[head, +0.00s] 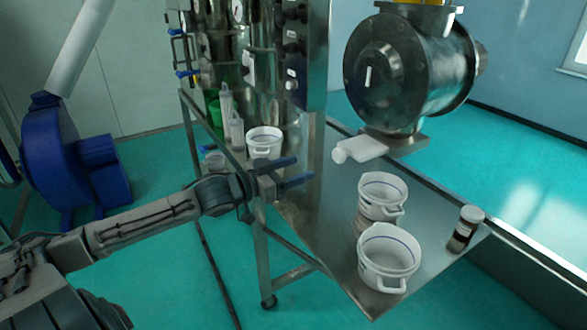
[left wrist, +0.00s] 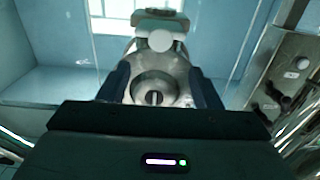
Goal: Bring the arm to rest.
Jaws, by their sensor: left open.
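My left arm (head: 140,220) reaches in from the left in the head view. My left gripper (head: 304,169) is open, its two blue fingers apart with nothing between them. It is in front of the steel table, near the post, and appears apart from the white cups. In the left wrist view the open fingers (left wrist: 160,85) frame the round steel vessel (left wrist: 158,75) beyond them. My right gripper is not in view.
White handled cups stand on the steel table: one at the back (head: 264,141), one in the middle (head: 382,190), one in front (head: 388,252). A brown jar (head: 466,228) is at the right. The steel drum (head: 400,80) overhangs. A blue machine (head: 65,165) stands left.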

